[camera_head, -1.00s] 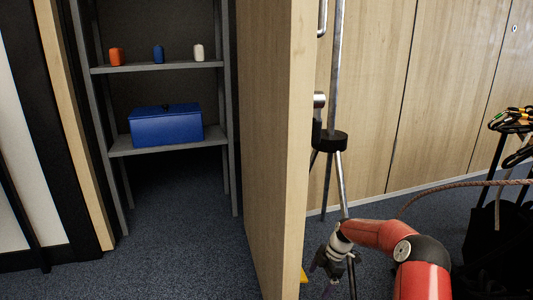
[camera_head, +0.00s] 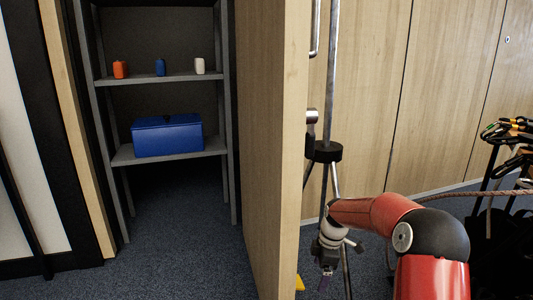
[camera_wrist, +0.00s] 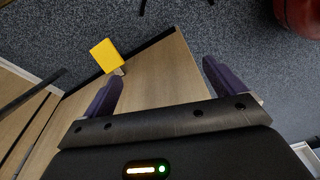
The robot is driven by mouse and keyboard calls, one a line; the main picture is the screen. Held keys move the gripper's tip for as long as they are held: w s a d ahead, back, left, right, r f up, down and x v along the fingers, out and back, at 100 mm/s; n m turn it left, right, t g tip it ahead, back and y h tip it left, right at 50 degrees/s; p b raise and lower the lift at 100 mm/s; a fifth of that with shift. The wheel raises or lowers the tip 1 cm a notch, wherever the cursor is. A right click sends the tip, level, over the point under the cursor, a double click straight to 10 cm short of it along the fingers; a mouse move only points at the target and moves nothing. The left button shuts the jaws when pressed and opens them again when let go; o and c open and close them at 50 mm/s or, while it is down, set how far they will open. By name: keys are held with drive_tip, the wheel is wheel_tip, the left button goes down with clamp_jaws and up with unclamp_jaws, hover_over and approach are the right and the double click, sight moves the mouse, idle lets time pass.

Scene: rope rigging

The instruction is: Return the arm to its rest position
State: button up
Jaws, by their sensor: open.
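My red arm is bent at the lower right of the head view, its forearm reaching left toward a tripod stand. My gripper (camera_head: 325,284) hangs low, pointing down, just right of the open wooden door's edge. The wrist view shows my gripper (camera_wrist: 162,74) with its two dark purple fingers wide apart and nothing between them. Wood surface and grey carpet lie beyond the fingers.
The wooden door (camera_head: 275,150) stands close left of my gripper. A yellow block (camera_wrist: 106,55) lies near its edge. The tripod stand (camera_head: 324,151) is close by. Behind the door, a shelf (camera_head: 170,157) holds a blue box (camera_head: 168,137). A rope (camera_head: 470,193) runs right.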

drive_tip(key=s+a+r+m+t+h+p, duration=0.15)
drive_tip(key=s+r+m, duration=0.25)
drive_tip(key=s+r, duration=0.55)
drive_tip(key=s+r+m+t+h+p, duration=0.1)
drive_tip(key=s+r+m+p, duration=0.25)
drive_tip(key=s+r, duration=0.6)
drive_tip(key=s+r+m+t+p, duration=0.1)
drive_tip(key=s+r+m, duration=0.3)
drive_tip(key=s, duration=0.4)
drive_tip(key=s+r+m+t+p, duration=0.2)
drive_tip(key=s+r+m, duration=0.2)
drive_tip(key=s, duration=0.3)
drive_tip(key=shift+s+d+r+m+y, duration=0.2)
drive_tip(key=shift+s+d+m+y, duration=0.15)
drive_tip(key=shift+m, duration=0.5)
